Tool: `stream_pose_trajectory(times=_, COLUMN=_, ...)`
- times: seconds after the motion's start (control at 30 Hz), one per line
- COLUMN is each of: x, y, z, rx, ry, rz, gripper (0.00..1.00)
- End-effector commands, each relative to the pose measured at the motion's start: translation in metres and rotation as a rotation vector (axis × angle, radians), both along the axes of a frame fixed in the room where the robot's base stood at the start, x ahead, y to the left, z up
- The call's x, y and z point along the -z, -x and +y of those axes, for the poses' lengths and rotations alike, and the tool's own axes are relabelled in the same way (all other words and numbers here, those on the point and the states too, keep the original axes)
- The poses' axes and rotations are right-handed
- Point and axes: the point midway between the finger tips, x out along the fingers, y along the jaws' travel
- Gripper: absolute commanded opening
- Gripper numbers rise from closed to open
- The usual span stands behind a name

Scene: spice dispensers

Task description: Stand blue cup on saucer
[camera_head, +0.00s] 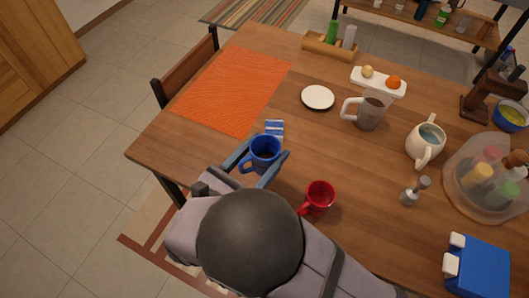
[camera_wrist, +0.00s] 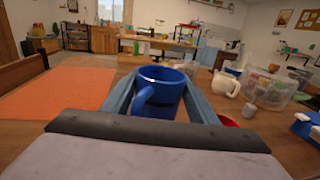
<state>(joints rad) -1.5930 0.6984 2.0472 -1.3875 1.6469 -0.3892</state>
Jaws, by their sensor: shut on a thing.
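The blue cup (camera_head: 265,151) is upright between the fingers of my gripper (camera_head: 263,165), which is shut on it. In the wrist view the blue cup (camera_wrist: 158,93) fills the space between both fingers, its handle toward the camera. Whether its base touches the table cannot be told. The white saucer (camera_head: 318,97) lies empty on the table, farther back and to the right of the cup. I do not make out the saucer in the wrist view.
A blue-and-white box (camera_head: 274,128) sits just behind the cup. A red cup (camera_head: 318,197) stands to the right of my gripper. An orange mat (camera_head: 235,88) lies left.

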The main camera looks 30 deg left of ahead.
Motion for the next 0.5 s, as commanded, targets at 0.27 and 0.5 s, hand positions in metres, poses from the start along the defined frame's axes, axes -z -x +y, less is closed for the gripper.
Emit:
stream_pose_trajectory(times=0.27, x=-0.001, y=-0.004, z=0.001, rx=-0.001, ry=-0.001, rz=-0.001, gripper=0.23)
stream_pose_trajectory(times=0.5, x=0.013, y=-0.044, z=0.016, rx=-0.019, ry=-0.003, rz=-0.002, gripper=0.23)
